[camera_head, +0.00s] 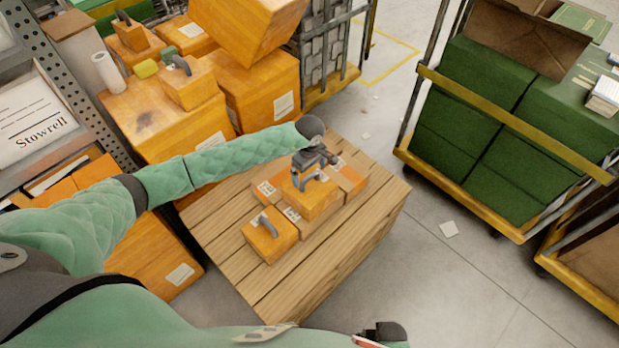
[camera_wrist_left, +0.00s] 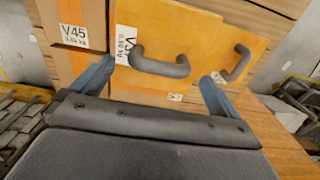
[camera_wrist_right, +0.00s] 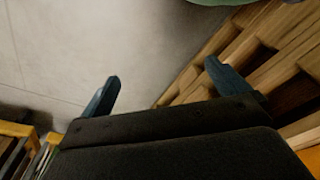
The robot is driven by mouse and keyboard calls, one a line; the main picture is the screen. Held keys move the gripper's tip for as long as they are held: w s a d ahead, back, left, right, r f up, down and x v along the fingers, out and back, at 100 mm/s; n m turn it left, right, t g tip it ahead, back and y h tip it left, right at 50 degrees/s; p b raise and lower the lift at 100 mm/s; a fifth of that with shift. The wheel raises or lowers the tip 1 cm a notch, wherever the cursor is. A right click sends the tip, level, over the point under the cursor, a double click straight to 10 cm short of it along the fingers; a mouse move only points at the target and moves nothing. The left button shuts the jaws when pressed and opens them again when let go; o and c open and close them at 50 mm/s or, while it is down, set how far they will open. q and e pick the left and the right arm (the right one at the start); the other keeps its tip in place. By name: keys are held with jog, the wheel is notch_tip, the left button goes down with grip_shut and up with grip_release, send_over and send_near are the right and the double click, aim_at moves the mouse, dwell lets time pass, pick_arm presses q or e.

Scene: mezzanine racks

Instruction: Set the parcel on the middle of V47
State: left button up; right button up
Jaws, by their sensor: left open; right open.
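One parcel (camera_head: 312,203) is under my left gripper (camera_head: 308,166) on a group of low cardboard boxes (camera_head: 350,180); the other (camera_head: 268,243) is nearer, at the group's left end. My left gripper is open, its fingers on either side of a grey handle (camera_wrist_left: 162,65); I cannot tell whether they touch it. The second handle (camera_wrist_left: 237,64) is to the right. One box label reads V45 (camera_wrist_left: 74,34); another is partly hidden, and I cannot read V47 anywhere. My right gripper (camera_wrist_right: 162,72) is open and empty.
The boxes stand on a slatted wooden platform (camera_head: 225,235) with bare planks around them. Large orange cartons (camera_head: 165,115) are stacked behind at the left. A cart of green crates (camera_head: 490,130) stands at the right. Open grey floor (camera_head: 440,270) lies between.

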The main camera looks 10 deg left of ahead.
pick_arm(q)
notch_tip(320, 180, up, 8)
jog(key=b, duration=0.2)
jog(key=shift+f, duration=0.15)
pick_arm(e)
notch_tip(320, 180, up, 8)
jog(key=w+a, duration=0.1)
jog(key=w, duration=0.1)
jog(key=shift+w+a, duration=0.15)
jog(key=shift+a, duration=0.05)
